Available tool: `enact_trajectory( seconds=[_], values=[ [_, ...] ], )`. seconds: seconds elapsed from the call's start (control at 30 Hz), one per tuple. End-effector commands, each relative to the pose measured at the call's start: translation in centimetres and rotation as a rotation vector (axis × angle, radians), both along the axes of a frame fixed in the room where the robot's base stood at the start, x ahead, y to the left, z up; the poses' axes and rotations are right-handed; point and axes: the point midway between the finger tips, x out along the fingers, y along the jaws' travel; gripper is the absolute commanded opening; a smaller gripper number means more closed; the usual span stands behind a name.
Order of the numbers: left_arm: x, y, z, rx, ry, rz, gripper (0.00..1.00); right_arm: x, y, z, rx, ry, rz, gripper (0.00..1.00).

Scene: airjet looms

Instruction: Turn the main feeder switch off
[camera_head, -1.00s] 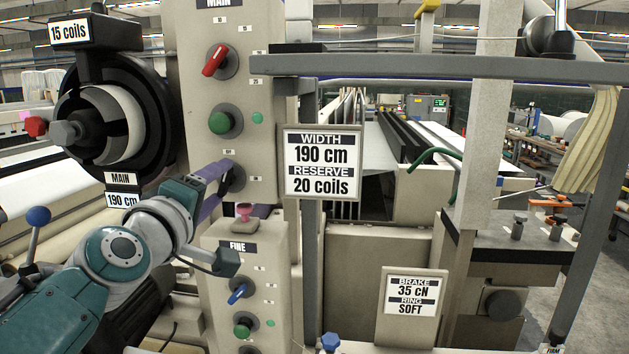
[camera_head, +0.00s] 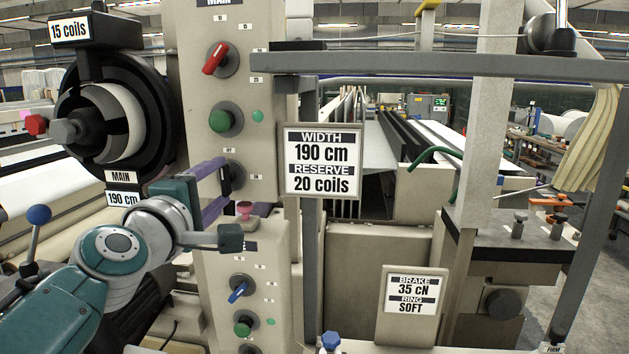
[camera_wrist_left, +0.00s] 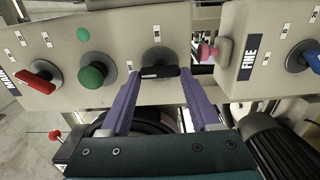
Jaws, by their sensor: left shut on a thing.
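The main panel (camera_head: 248,100) is a beige box with a red knob (camera_head: 216,58), a green knob (camera_head: 226,120) and a black switch (camera_head: 226,180) below them. My left gripper (camera_head: 224,187) is at this lowest switch, its purple fingers one above the other. In the left wrist view the black bar handle (camera_wrist_left: 160,72) lies across between the two fingertips (camera_wrist_left: 161,74), and the gripper is shut on it. The handle stands roughly upright in the head view. The small labels around it are too small to read. My right gripper is in neither view.
The fine panel (camera_head: 258,300), with a blue knob (camera_head: 239,291) and a pink knob (camera_head: 244,208) near its top, is just below. A black feeder drum (camera_head: 160,110) stands close at left. A grey rail (camera_head: 430,67) and a width sign (camera_head: 322,160) are at right.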

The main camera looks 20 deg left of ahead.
Motion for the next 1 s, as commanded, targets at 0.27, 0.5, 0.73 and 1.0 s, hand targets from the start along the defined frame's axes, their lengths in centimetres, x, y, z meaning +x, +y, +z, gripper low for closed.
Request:
enact_trajectory(
  seconds=[0.27, 0.5, 0.73, 1.0],
  values=[
    [0.0, 0.0, 0.0, -0.006, -0.001, 0.0, 0.71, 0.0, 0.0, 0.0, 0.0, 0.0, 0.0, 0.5],
    [0.0, 0.0, 0.0, -0.003, -0.001, 0.0, 0.93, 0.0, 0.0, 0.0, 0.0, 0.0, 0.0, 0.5],
    [-0.2, -0.1, 0.0, -0.002, 0.0, 0.0, 0.93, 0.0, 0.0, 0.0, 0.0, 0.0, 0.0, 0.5],
    [-3.7, -0.9, -0.2, -0.002, 0.001, 0.001, 0.93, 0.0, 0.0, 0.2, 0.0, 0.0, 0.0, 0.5]
  ],
)
